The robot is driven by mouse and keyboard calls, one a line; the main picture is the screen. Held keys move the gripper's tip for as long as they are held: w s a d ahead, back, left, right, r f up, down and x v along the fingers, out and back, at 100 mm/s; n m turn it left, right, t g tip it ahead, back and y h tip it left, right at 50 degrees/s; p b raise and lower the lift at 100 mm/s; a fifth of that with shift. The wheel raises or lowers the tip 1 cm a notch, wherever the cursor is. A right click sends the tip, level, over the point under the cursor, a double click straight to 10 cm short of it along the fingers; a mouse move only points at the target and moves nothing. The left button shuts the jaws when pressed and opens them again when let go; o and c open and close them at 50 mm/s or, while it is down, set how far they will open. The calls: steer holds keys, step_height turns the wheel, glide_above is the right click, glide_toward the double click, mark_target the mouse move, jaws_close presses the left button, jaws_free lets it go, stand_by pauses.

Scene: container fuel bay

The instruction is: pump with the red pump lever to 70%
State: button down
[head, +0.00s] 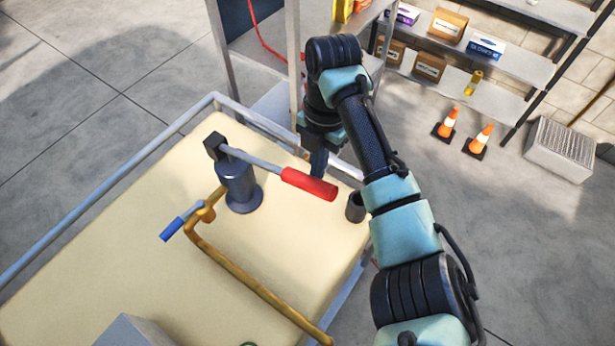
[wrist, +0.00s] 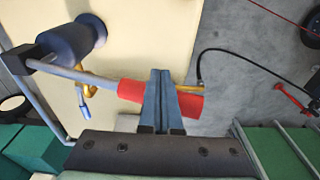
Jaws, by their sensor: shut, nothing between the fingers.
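The pump lever is a grey rod with a red grip (head: 309,184), pivoted on a dark block at the top of a grey pump body (head: 238,185). It slopes slightly down to the right. My gripper (head: 318,172) is shut and empty, with its fingers pointing down at the far side of the red grip. In the wrist view the closed fingers (wrist: 160,75) cross in front of the red grip (wrist: 130,90), which shows on both sides of them. I cannot tell whether they touch it. No percentage readout is visible.
The pump stands on a cream tabletop (head: 130,260) with a grey rail. A yellow pipe (head: 245,275) with a blue-handled valve (head: 182,221) lies beside it. A small dark cup-like fitting (head: 355,207) is right of the grip. Shelves (head: 500,65) and traffic cones (head: 446,124) stand at the back right.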

steer(key=shift+w+d, duration=0.2)
steer(key=shift+w, duration=0.1)
steer(key=shift+r, duration=0.2)
step_height(320, 180, up, 13)
steer(key=w, duration=0.1)
steer(key=shift+d+f, duration=0.15)
steer(key=shift+d, duration=0.2)
stand_by(0.5)
steer(key=s+d+m+t+y+p, duration=0.3)
steer(key=s+m+t+y+p, duration=0.4)
steer(key=m, duration=0.8)
steer(key=s+y, duration=0.1)
steer(key=s, duration=0.2)
steer(key=shift+s+m+t+y, duration=0.3)
steer(key=shift+s+m+t, duration=0.05)
steer(key=shift+m+t, duration=0.05)
